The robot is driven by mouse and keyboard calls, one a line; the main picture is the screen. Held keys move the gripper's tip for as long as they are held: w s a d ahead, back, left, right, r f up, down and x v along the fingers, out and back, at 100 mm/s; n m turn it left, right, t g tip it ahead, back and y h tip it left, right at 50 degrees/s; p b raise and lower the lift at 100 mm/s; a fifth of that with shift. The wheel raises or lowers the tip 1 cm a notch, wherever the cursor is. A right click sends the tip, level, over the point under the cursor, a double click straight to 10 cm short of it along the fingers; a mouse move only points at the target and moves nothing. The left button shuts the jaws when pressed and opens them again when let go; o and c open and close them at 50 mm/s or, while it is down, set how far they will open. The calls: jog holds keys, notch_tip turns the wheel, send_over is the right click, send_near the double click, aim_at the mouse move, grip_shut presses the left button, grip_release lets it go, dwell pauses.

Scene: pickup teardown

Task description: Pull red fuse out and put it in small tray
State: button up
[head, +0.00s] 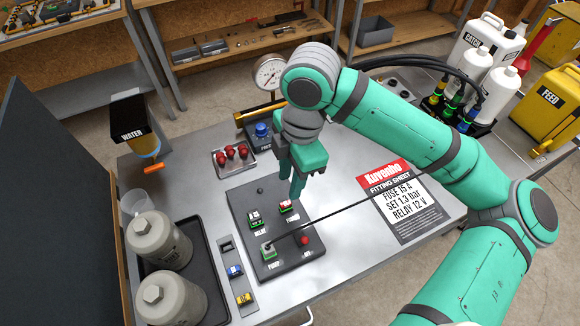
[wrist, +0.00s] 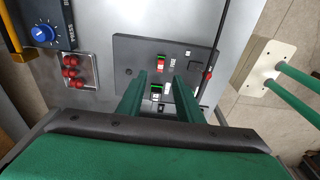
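The red fuse (head: 285,206) sits in the dark panel (head: 240,200), beside its label; it also shows in the wrist view (wrist: 161,67). My gripper (head: 297,190) points down over the panel, close to the fuse. In the wrist view, its two green fingers (wrist: 160,76) are spread with nothing held, and the fuse appears just beyond the gap between their tips. Whether a fingertip touches it, I cannot tell. A small metal tray (head: 222,172) with several red round pieces (head: 233,152) lies behind the panel; it also shows in the wrist view (wrist: 93,82).
A relay (head: 255,220) sits left of the fuse. A thin dark rod (head: 350,215) crosses over the panel. A narrow holder (head: 227,250) with blue and yellow pieces lies left of the panel. Grey bottles (head: 158,240) stand further left. A fitting sheet (head: 400,200) lies right.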

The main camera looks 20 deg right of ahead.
aim_at(286, 203)
jog(key=f, duration=0.5)
jog(key=a+f, duration=0.1)
jog(key=f, duration=0.2)
jog(key=shift+f, duration=0.35)
grip_shut()
